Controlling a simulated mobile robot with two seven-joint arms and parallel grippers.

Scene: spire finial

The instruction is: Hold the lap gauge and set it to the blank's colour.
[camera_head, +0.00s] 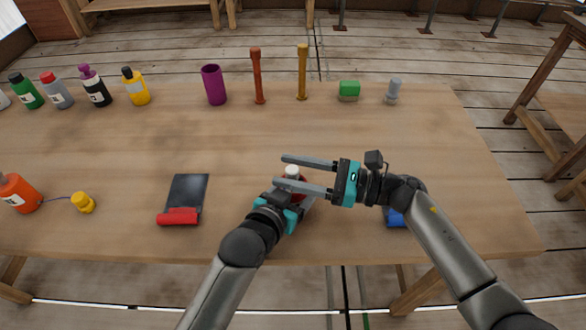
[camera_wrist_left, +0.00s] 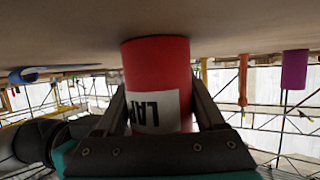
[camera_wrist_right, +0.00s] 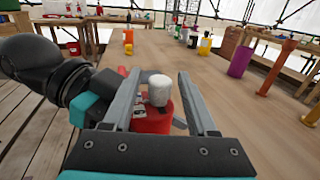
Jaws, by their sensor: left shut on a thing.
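The lap gauge is a red cylinder with a white label reading "LAP" (camera_wrist_left: 155,65) and a white knob (camera_head: 292,170) on top. It stands upright near the table's front. My left gripper (camera_head: 292,197) is shut on its red body, one finger on each side in the left wrist view. My right gripper (camera_head: 280,171) is open, its fingers spread on either side of the white knob (camera_wrist_right: 159,90), with gaps beside it. I cannot tell which thing is the blank; a purple cylinder (camera_head: 214,85), an orange spindle (camera_head: 258,77) and a yellow spindle (camera_head: 302,74) stand at the back.
A green block (camera_head: 349,88) and a grey piece (camera_head: 394,90) stand at the back right. Several bottles, one yellow (camera_head: 136,87), line the back left. A blue thing (camera_head: 395,218) is partly hidden.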

